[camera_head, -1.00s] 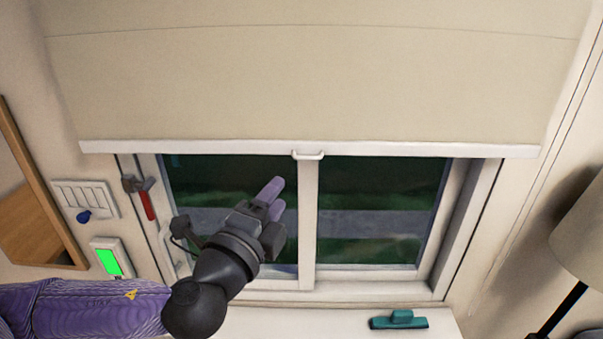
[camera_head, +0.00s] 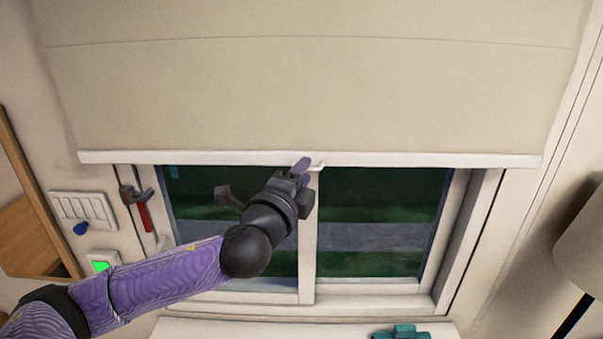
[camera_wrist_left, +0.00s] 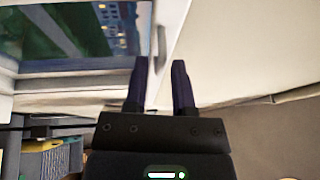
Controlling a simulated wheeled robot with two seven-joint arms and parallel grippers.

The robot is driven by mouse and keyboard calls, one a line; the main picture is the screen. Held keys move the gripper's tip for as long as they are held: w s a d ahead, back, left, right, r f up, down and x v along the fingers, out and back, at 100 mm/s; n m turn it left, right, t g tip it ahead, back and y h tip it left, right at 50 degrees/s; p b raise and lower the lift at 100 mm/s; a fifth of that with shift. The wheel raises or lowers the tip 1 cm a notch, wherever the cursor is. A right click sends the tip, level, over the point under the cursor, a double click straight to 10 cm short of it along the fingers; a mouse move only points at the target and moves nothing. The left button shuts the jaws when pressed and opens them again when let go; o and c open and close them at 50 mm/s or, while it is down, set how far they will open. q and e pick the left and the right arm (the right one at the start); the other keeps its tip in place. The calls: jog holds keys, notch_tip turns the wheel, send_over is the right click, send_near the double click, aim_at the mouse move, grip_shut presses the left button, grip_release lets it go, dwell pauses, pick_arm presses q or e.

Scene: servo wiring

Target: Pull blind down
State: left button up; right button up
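The beige blind (camera_head: 300,95) covers the upper part of the window and ends in a white bottom bar (camera_head: 200,158). A small white pull handle (camera_head: 317,167) sits at the middle of that bar. My left gripper (camera_head: 303,165) is at the handle, its fingers pointing up toward the bar. In the left wrist view, the two dark purple fingers of the left gripper (camera_wrist_left: 161,80) stand apart, and the handle (camera_wrist_left: 160,45) shows just beyond, in line with the gap. I cannot tell whether they touch it. My right gripper is not in view.
The window (camera_head: 380,225) below the blind is uncovered. On the left wall are a switch panel (camera_head: 83,207), a green-lit panel (camera_head: 101,265) and a red-handled tool (camera_head: 145,217). A teal object (camera_head: 402,332) lies on the sill. A lampshade (camera_head: 582,235) stands at right.

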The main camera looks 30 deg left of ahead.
pick_arm(q)
grip_shut()
dwell(1.2)
